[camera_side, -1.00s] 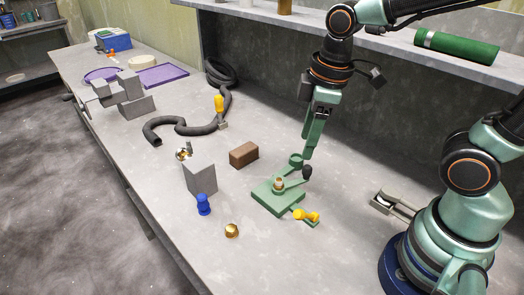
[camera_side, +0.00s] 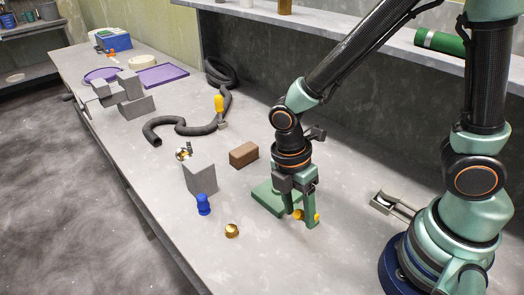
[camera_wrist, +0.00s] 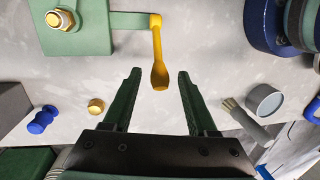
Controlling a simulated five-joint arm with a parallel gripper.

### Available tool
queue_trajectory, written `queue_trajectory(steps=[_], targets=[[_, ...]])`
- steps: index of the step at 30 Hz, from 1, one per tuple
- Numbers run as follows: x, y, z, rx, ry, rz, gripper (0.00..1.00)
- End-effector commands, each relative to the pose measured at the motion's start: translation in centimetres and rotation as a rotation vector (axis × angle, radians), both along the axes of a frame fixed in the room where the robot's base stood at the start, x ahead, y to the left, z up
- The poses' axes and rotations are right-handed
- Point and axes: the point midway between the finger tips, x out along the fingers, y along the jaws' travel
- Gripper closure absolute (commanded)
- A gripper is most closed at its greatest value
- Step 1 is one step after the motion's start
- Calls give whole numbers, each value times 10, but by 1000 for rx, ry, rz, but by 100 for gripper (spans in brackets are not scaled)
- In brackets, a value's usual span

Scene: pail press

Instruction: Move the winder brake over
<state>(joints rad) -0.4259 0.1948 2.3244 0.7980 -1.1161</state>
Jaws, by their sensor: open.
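The winder brake appears to be the yellow lever (camera_wrist: 158,60), joined to a tab on the side of a green base plate (camera_wrist: 95,43). In the side view, yellow parts of the lever (camera_side: 298,214) show beside my gripper's fingers, and the green plate (camera_side: 266,199) is partly hidden behind my gripper. My gripper (camera_side: 303,214) points down over the lever. In the wrist view my gripper (camera_wrist: 160,74) is open, with the lever's wide end between the two fingers and clear space on both sides. I cannot tell the exact height of the fingertips against the lever.
A brass nut (camera_wrist: 61,19) sits on the plate. A brown block (camera_side: 243,155), a grey block (camera_side: 200,179), a blue peg (camera_side: 203,205) and a brass dome (camera_side: 231,230) stand left of my gripper. A dark hose (camera_side: 190,130) lies farther back. The bench front is clear.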

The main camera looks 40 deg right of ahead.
Motion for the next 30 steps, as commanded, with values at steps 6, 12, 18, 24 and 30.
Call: queue_trajectory(steps=[6, 12, 18, 24, 30], targets=[[-6, 0, -30, -3, 2, 0, 42], [-8, 0, -41, -2, -1, -1, 42], [-8, 0, -43, -1, -3, -1, 42], [-8, 0, -43, -1, -3, -1, 76], [-9, 0, -43, -2, -1, -1, 100]])
